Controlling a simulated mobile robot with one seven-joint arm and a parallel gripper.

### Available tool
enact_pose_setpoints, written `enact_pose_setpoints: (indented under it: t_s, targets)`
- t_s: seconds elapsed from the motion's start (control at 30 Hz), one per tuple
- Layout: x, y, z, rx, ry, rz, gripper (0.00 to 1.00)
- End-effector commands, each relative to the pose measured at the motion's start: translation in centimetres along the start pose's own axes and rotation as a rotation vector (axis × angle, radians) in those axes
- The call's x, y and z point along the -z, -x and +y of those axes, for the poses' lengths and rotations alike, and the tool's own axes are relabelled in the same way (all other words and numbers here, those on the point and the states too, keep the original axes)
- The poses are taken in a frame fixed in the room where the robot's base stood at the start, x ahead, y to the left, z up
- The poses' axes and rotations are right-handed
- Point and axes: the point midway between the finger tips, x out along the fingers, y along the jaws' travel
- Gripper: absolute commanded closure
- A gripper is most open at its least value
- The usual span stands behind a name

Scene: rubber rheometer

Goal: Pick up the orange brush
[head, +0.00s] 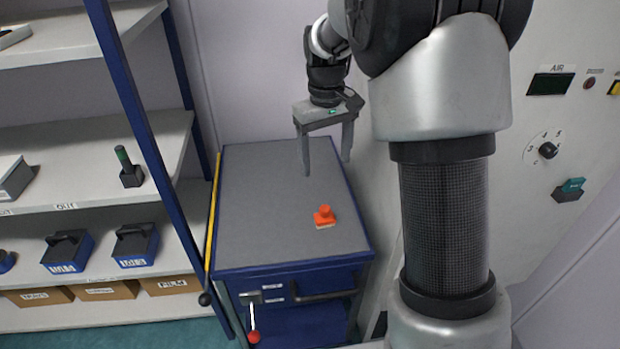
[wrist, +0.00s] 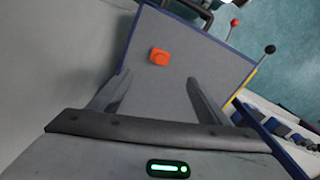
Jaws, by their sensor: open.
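The orange brush (head: 324,215) stands on the grey top of a blue cabinet (head: 262,215), near its right front part. It has a small knob on top and a pale strip along its bottom edge. In the wrist view the orange brush (wrist: 159,57) lies on the grey top beyond my fingertips, a little left of the middle between them. My gripper (head: 327,167) is open and empty, above the cabinet top and behind the brush. The wrist view shows both fingers of my gripper (wrist: 160,80) spread apart, with nothing between them.
A shelf rack with blue posts (head: 150,130) stands left of the cabinet, holding blue boxes (head: 68,251) and a dark green-topped tool (head: 128,167). A wall panel with a dial (head: 547,150) is at right. A red-knobbed lever (head: 253,336) sticks out in front. The cabinet top around the brush is clear.

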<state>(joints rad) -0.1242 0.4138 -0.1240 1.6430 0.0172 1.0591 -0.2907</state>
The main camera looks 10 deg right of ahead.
Motion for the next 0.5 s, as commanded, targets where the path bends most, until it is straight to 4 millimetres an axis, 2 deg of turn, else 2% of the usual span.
enact_pose_setpoints:
  t_s: [0.1, 0.27, 0.5]
  targets:
    - [0.6, -1.8, 0.1, -0.001, 0.011, -0.017, 0.3]
    - [0.6, -4.5, 0.1, -0.001, 0.013, -0.022, 0.3]
    - [0.5, -9.8, 0.1, 0.0, 0.013, -0.022, 0.3]
